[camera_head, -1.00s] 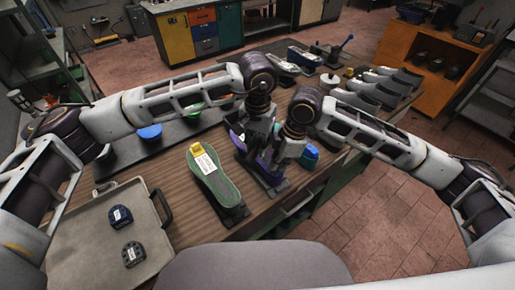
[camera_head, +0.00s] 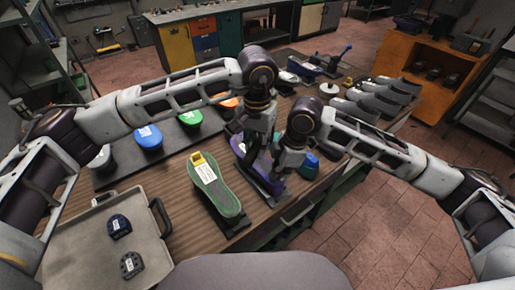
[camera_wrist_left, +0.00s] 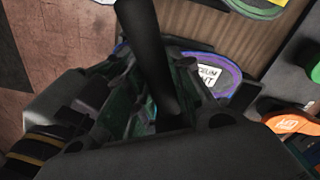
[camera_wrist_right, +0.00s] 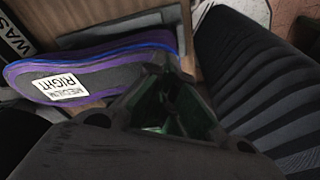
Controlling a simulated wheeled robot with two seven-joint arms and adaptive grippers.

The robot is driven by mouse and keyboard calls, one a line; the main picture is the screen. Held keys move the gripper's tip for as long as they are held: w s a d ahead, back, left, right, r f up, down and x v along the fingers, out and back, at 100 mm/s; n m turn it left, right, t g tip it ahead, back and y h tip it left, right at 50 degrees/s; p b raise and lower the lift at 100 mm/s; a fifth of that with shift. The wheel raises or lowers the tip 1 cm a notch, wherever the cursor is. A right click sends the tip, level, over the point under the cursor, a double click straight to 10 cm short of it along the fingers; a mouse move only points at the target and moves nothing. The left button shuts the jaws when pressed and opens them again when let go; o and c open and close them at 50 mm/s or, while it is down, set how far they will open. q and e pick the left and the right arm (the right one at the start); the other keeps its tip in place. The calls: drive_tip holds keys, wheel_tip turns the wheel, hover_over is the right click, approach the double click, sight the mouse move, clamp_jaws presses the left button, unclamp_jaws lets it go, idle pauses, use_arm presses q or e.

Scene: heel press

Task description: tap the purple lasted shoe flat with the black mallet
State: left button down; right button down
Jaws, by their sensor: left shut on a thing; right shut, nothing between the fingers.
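The purple lasted shoe (camera_head: 240,149) stands sole up on the table, partly hidden behind my grippers. Its sole with a white "MEDIUM RIGHT" label shows in the right wrist view (camera_wrist_right: 120,62) and partly in the left wrist view (camera_wrist_left: 222,75). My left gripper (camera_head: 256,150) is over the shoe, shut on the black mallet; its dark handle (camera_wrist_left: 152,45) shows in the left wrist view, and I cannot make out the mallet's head. My right gripper (camera_head: 282,174) is shut and empty at the shoe's right side; whether it touches the shoe cannot be told.
A green sole-up shoe (camera_head: 218,188) with a yellow and white tag stands just left. A grey tray (camera_head: 85,235) with two dark heel pieces is at front left. Blue, green and orange caps (camera_head: 149,137) line a dark strip behind. Grey shoes (camera_head: 385,95) stand far right.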

use_arm(q)
drive_tip(key=shift+r, duration=1.05)
use_arm(e)
drive_tip(key=shift+s+f, duration=0.2)
drive_tip(key=shift+f, duration=0.1)
use_arm(q)
drive_tip(key=shift+r, duration=0.1)
use_arm(e)
drive_tip(key=shift+r, duration=0.1)
